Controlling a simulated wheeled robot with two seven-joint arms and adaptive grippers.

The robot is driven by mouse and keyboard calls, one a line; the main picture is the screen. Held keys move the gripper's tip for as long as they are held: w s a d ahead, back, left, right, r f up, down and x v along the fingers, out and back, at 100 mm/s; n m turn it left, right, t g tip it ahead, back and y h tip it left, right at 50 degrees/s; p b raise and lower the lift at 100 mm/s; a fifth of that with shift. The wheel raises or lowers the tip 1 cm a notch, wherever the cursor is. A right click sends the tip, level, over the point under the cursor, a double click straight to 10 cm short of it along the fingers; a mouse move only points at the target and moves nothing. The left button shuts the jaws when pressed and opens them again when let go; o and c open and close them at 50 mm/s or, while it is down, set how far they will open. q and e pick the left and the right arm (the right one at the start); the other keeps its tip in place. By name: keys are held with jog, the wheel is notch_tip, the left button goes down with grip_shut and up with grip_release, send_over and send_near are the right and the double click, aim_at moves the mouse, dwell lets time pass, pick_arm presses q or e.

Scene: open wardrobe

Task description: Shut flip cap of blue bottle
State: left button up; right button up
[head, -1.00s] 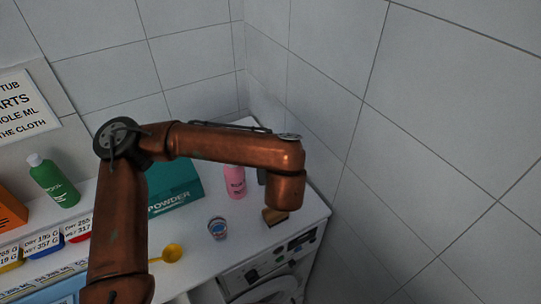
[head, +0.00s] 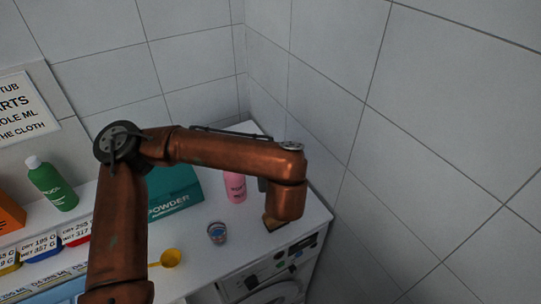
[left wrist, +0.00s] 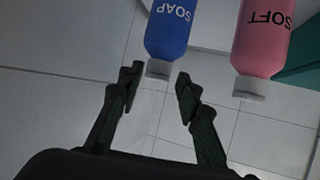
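The blue bottle (left wrist: 170,32), lettered SOAP, appears upside down at the top middle of the left wrist view. Its white cap (left wrist: 158,69) points down the picture; whether the flip lid is open or shut is too small to tell. My left gripper (left wrist: 158,84) is open, with its two dark fingers either side of the cap area and no visible contact. In the head view the blue bottle cannot be made out, and my copper arm covers part of the counter. My right gripper is not in view.
A pink bottle (left wrist: 262,45) lettered SOFT is beside the blue one; a pink bottle also shows in the head view (head: 235,187). A teal powder box (head: 176,200), small cup (head: 217,233), yellow scoop (head: 170,258) and green bottle (head: 52,186) are nearby. A tiled wall closes the right.

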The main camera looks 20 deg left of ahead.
pick_arm(q)
jog(key=v, duration=1.2)
dwell(0.5)
